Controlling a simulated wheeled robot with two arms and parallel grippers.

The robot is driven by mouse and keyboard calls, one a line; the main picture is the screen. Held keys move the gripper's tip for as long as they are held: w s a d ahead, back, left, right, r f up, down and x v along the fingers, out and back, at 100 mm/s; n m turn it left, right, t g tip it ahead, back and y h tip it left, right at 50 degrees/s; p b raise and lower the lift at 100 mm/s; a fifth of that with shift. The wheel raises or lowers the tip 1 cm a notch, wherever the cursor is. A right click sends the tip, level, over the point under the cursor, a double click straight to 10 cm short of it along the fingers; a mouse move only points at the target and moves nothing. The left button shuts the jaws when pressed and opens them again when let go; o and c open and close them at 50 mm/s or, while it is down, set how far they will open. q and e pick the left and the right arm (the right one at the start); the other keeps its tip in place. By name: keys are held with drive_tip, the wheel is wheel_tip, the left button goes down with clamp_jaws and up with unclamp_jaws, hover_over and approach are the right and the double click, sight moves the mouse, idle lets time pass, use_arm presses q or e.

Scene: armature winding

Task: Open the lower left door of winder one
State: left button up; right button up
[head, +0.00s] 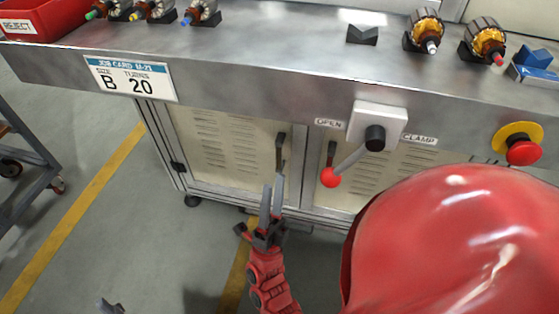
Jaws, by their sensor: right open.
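The lower left door (225,145) of the winder is a cream louvred panel, and it looks shut. Its dark upright handle (280,150) is near the door's right edge. My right gripper (272,184) is open and empty, pointing up just below this handle. One fingertip overlaps the handle's lower end in the picture; I cannot tell whether they touch. A small grey tip at the bottom left edge looks like part of my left gripper (108,305); its jaws cannot be made out.
The lower right door (365,175) has its own handle (331,152). A clamp lever with a red knob (330,177) hangs in front of it. A red stop button (523,153) is at the right. Armatures stand on the worktop (270,40). A grey cart (30,150) is at the left.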

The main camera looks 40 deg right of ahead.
drive_tip(key=w+d+f+m+g+y, duration=0.1)
drive_tip(key=w+d+f+m+g, duration=0.25)
drive_tip(key=m+g, duration=0.35)
drive_tip(key=m+g+y, duration=0.1)
drive_tip(key=m+y, duration=0.7)
drive_tip(key=m, duration=0.6)
approach(278, 155)
drive_tip(key=b+x, duration=0.1)
drive_tip(key=x, duration=0.9)
drive_tip(key=shift+w+d, duration=0.1)
drive_tip(key=shift+d, duration=0.25)
drive_tip(key=shift+c, duration=0.3)
clamp_jaws()
drive_tip(key=shift+a, duration=0.1)
